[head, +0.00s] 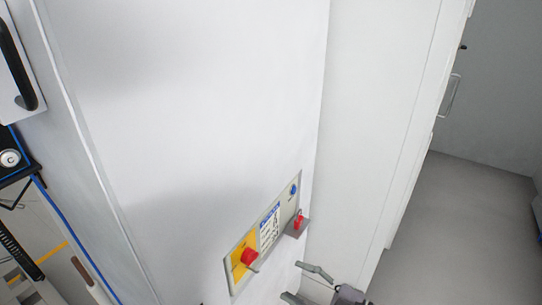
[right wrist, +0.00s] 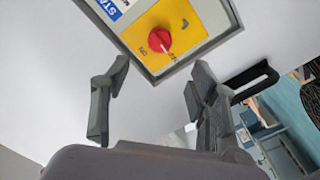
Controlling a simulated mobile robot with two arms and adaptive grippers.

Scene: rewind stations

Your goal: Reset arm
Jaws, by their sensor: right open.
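My right gripper (head: 304,281) is at the bottom of the head view, open and empty, just right of and below a control panel (head: 233,272) on a white wall. In the right wrist view its two fingers (right wrist: 159,68) stand apart, below the panel's red rotary knob (right wrist: 159,40). The knob sits on a yellow plate (right wrist: 188,29) marked "ON"; it also shows in the head view (head: 249,257). No finger appears to touch it. The panel also carries a blue-and-white label, a blue button (head: 293,189) and a red part (head: 298,221). My left gripper is out of view.
A white cabinet face (head: 380,100) stands right of the panel wall, with open grey floor (head: 470,210) beyond. Equipment with blue edging and a black coiled cable (head: 18,252) is at left. A black handle (right wrist: 250,80) is near the right finger in the wrist view.

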